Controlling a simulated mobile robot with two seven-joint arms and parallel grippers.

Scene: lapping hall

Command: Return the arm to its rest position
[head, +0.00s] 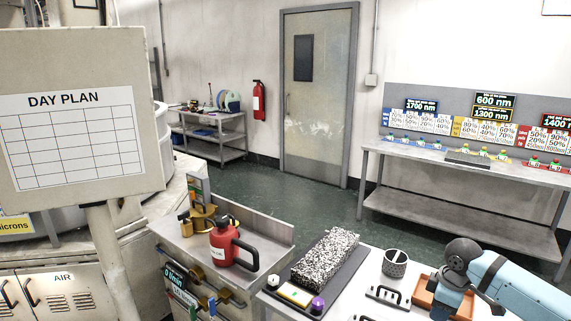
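My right arm (515,285) comes in from the lower right, light blue with a dark grey joint. It bends down over the right part of the white worktop (350,300), in front of an orange tray (425,291). I cannot make out its gripper fingers; the arm runs down toward the bottom edge of the view. My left arm and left gripper are not in view.
On the worktop a speckled block (325,255) lies on a dark mat, near a grey cup (395,263). A red can (225,243) stands on the metal cabinet to the left. A day plan board (72,120) stands at left. Green floor is clear beyond.

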